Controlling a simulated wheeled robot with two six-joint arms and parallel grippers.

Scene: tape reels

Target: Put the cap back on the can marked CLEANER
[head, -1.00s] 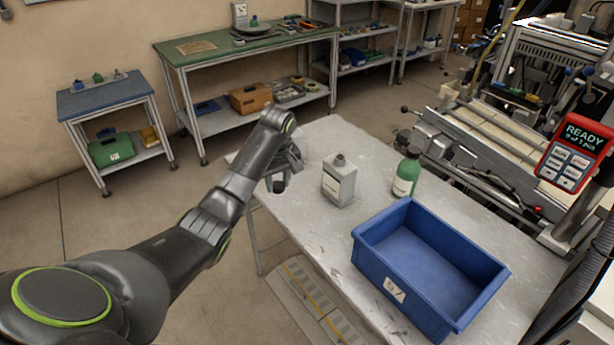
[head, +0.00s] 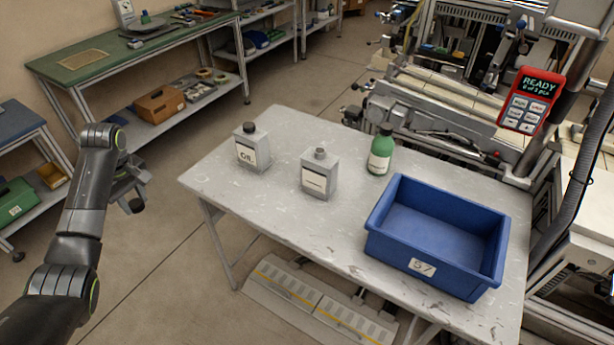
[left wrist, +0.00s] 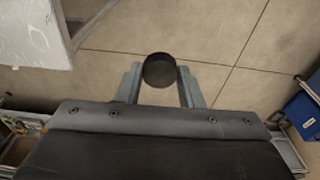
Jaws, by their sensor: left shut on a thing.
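My left gripper (head: 134,200) is shut on a small round black cap (head: 136,205), held out over the floor to the left of the table. In the left wrist view the cap (left wrist: 159,71) sits between the two fingertips (left wrist: 160,80). A grey rectangular can (head: 319,178) stands upright mid-table with a bare neck on top; its label is too small to read surely. A second grey can (head: 251,150), with a dark cap on and a label that seems to read OIL, stands to its left. My right gripper is not in view.
A green bottle (head: 380,152) with a dark cap stands behind and right of the uncapped can. A blue bin (head: 430,270) fills the table's right part. The table top (head: 285,215) is clear in front of the cans. A green bench (head: 130,55) stands behind left.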

